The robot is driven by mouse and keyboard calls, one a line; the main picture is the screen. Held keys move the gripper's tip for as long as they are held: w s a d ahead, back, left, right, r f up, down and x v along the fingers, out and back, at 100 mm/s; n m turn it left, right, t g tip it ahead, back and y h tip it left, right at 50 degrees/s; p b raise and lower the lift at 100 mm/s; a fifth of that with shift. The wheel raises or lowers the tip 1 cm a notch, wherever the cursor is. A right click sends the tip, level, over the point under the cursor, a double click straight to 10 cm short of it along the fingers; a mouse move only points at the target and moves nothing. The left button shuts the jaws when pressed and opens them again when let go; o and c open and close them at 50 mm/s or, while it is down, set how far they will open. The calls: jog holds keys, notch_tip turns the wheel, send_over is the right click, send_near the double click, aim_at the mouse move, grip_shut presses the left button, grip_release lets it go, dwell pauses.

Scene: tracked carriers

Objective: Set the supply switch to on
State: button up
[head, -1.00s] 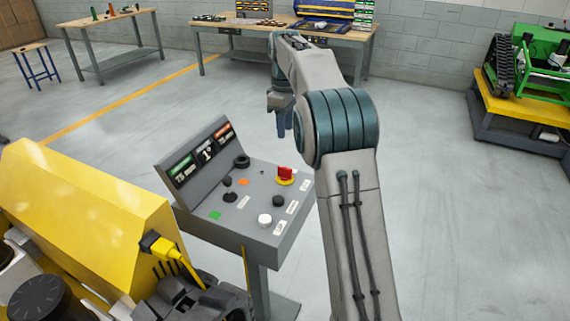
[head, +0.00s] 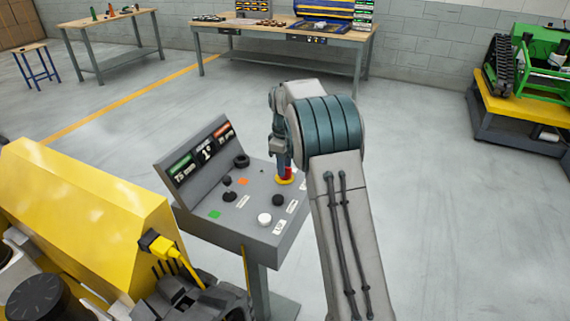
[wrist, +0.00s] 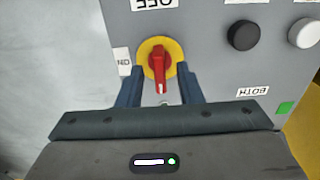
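The supply switch is a red rotary handle (wrist: 159,66) on a yellow disc (wrist: 147,60), set in the grey control panel (head: 238,225). In the wrist view the handle runs roughly up and down the picture, with a pale mark at its lower end. An upside-down OFF label (wrist: 155,4) is above it and an ON label (wrist: 122,61) is to its left. My gripper (wrist: 159,82) is open, with one blue finger on each side of the handle's lower part and visible gaps. In the head view my gripper (head: 283,163) is over the switch and partly hides it.
A black knob (wrist: 243,35) and a white knob (wrist: 305,32) sit to the right in the wrist view. The panel's sloped display (head: 204,153) stands at its back left. A yellow machine (head: 85,215) is close on the left. Open floor lies right of my arm.

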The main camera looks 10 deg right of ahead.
jog(key=shift+c, duration=0.3)
grip_shut()
jog(key=shift+m, duration=0.4)
jog(key=m+p, duration=0.1)
jog(key=m, duration=0.2)
jog(key=shift+m, duration=0.3)
jog(key=m+p, duration=0.1)
jog(key=m, duration=0.3)
jog(key=shift+m, duration=0.3)
jog(key=m+p, duration=0.1)
jog(key=m, duration=0.7)
jog(key=shift+m+p, duration=0.3)
